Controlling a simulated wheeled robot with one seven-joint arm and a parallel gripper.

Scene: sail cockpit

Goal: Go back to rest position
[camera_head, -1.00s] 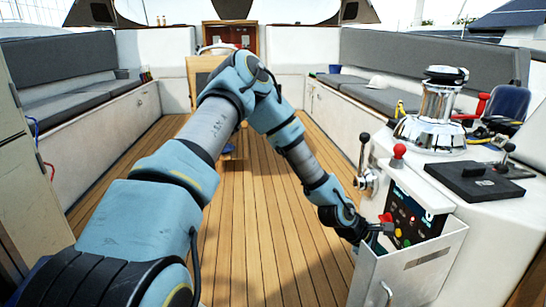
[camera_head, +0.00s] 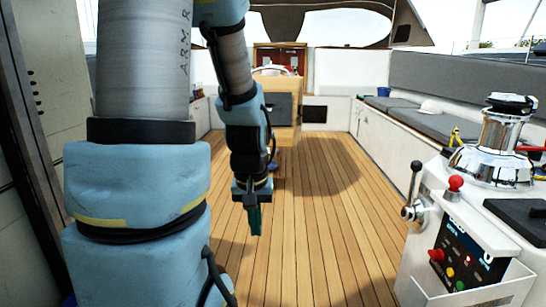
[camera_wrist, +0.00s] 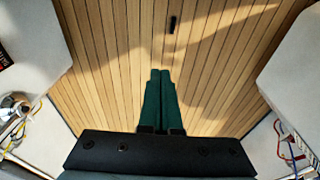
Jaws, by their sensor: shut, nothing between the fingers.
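My gripper (camera_head: 254,219) hangs straight down over the wooden deck in the head view, left of the picture's middle. In the wrist view my gripper (camera_wrist: 160,75) shows as two green fingers lying side by side, shut and empty. Bare deck planks (camera_wrist: 110,60) lie below the fingers. My arm is raised and folded on the left side of the head view, clear of the control console.
A white console with a control panel (camera_head: 466,258), a red-knobbed lever (camera_head: 455,184) and a chrome winch (camera_head: 497,140) stands at the right. A wooden helm stand (camera_head: 286,107) is behind my arm. Grey-cushioned benches (camera_head: 440,126) line the right side. The middle deck (camera_head: 310,220) is clear.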

